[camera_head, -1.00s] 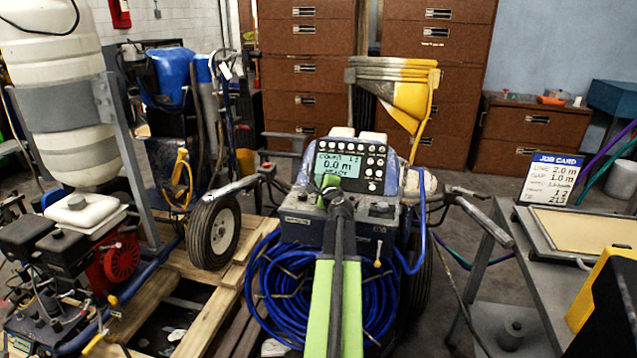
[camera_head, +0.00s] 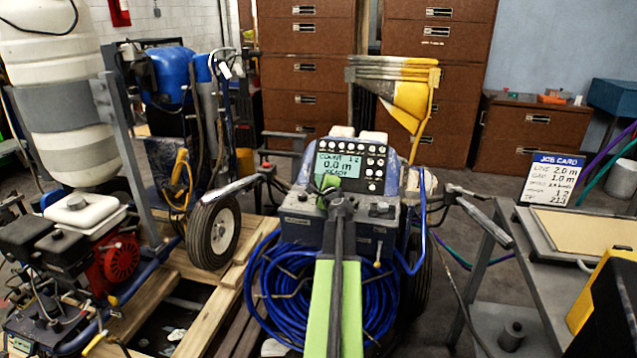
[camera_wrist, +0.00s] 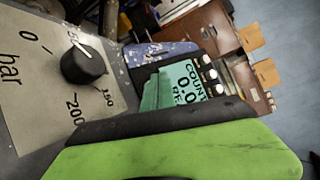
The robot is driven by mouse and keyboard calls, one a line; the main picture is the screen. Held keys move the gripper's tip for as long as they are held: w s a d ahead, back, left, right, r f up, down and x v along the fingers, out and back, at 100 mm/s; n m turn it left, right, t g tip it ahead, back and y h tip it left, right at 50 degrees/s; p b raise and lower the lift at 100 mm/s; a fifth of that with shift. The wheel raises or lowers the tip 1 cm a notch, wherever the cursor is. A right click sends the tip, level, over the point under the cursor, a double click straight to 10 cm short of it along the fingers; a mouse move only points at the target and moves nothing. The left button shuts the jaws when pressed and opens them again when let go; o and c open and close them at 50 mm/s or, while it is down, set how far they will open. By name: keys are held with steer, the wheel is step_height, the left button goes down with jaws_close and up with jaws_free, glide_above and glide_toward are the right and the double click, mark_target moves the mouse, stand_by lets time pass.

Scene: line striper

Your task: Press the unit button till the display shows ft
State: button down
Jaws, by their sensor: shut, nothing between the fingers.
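The line striper's console (camera_head: 345,165) stands in the middle of the head view. Its green display (camera_head: 337,165) reads 0.0 m, with a count line above and READY below. Several round white buttons (camera_head: 371,161) sit to the right of the display and in a row above it; their labels are too small to read. My gripper (camera_head: 330,183) is shut and empty, in front of the display's lower edge. In the wrist view a green finger (camera_wrist: 180,150) crosses the bottom. The display (camera_wrist: 182,86) and some buttons (camera_wrist: 207,75) show tilted beyond it. I cannot tell whether it touches anything.
A black pressure knob (camera_wrist: 84,64) on a bar scale is close by in the wrist view. A blue hose coil (camera_head: 275,285) hangs below the console. A job card (camera_head: 549,180) stands on the right bench. A pump machine (camera_head: 95,235) is at left.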

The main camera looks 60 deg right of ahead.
steer(key=shift+s+a+r+p, duration=0.25)
steer(key=shift+a+r+p, duration=0.45)
steer(key=shift+a+p, duration=0.25)
steer(key=shift+s+a+r+p, duration=0.2)
steer(key=shift+a+r+p, duration=0.55)
steer(key=shift+p, duration=0.25)
steer(key=shift+f, duration=0.15)
steer(key=shift+w, duration=0.15)
